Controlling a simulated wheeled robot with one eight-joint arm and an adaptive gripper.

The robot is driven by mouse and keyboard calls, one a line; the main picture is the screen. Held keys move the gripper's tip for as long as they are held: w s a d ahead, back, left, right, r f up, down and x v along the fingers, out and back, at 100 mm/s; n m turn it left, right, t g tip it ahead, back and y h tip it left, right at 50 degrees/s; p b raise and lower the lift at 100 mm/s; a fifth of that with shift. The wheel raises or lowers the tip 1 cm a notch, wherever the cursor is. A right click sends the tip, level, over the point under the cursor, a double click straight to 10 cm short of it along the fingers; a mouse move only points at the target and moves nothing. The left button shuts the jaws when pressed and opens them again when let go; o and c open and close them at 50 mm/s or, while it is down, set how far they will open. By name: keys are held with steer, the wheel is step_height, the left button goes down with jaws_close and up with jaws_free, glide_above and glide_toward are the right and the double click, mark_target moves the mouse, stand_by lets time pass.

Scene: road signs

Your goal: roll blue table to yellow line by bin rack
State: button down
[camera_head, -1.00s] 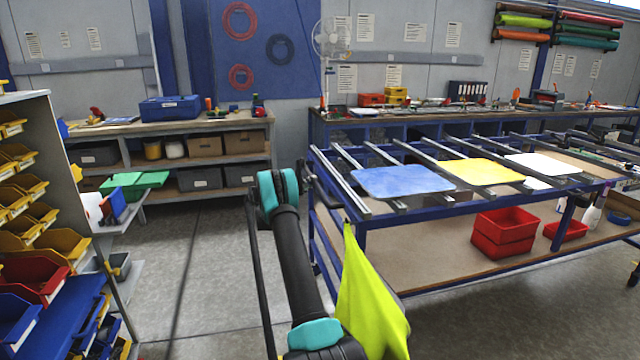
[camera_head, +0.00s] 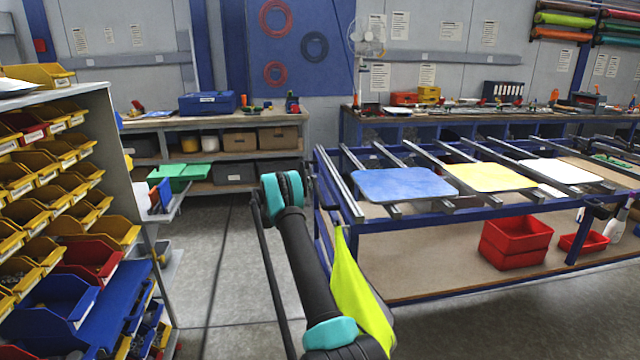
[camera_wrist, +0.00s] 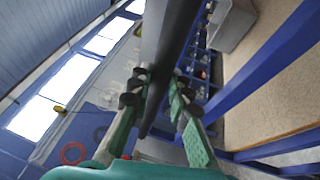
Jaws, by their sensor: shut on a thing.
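The blue table (camera_head: 460,285) has a blue frame, metal cross rails and a brown lower shelf. It stands at the right in the head view. Blue, yellow and white plates lie on its rails. My gripper (camera_wrist: 156,92) is shut on a dark bar (camera_wrist: 172,35) in the wrist view, with a green finger on each side. In the head view my arm reaches to the table's near left end, and my fingers are hidden there. The bin rack (camera_head: 60,185) stands at the left with yellow, red and blue bins. I see no yellow line on the floor.
Grey floor (camera_head: 230,265) lies open between the rack and the table. A wooden bench (camera_head: 215,125) with boxes stands behind it, and another bench runs behind the table. Red bins (camera_head: 515,240) sit on the table's lower shelf. A yellow-green flag (camera_head: 358,300) hangs beside my arm.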

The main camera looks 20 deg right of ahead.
steer(key=w+a, duration=0.2)
steer(key=a, duration=0.5)
steer(key=shift+r, duration=0.25)
steer(key=c, duration=1.4)
jaws_free()
steer(key=shift+s, duration=0.1)
steer(key=shift+f, duration=0.1)
steer(key=shift+a, duration=0.1)
steer(key=v, duration=1.2)
